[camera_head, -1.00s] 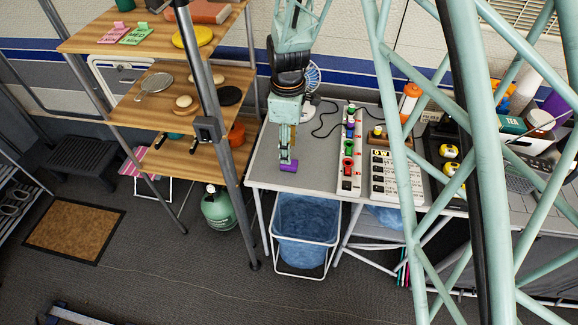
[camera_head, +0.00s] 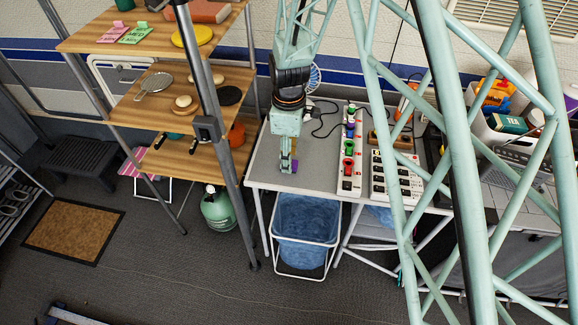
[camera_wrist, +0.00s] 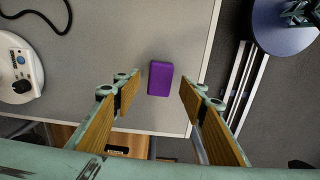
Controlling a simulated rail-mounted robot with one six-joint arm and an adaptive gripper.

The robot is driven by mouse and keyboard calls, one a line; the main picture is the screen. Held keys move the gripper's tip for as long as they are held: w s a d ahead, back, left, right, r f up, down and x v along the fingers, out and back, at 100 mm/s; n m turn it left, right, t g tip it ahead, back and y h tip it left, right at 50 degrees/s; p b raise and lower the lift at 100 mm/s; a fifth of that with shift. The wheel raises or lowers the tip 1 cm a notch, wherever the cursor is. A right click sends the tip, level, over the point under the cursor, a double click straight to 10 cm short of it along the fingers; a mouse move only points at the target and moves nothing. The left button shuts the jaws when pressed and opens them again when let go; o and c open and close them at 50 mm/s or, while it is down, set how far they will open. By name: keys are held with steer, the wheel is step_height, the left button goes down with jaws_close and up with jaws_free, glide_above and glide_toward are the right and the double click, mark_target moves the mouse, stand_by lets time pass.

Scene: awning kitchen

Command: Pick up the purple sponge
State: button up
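The purple sponge (camera_wrist: 160,78) lies flat on the grey tabletop (camera_wrist: 140,35), close to its edge. In the head view the sponge (camera_head: 295,162) is mostly hidden behind my gripper (camera_head: 288,166). In the wrist view my gripper (camera_wrist: 159,88) is open, with one wood-faced finger to each side of the sponge. There is a gap between each finger and the sponge, and nothing is held. I cannot tell how far above the tabletop the fingertips are.
A white fan base (camera_wrist: 18,72) stands on the table at the wrist view's left. A white power strip (camera_head: 347,180) lies right of the sponge. Wooden shelves (camera_head: 180,165) stand at the left, and a blue bin (camera_head: 303,235) is under the table.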

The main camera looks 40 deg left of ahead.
steer(key=shift+f, duration=1.3)
steer(key=shift+c, duration=0.2)
steer(key=c, duration=0.8)
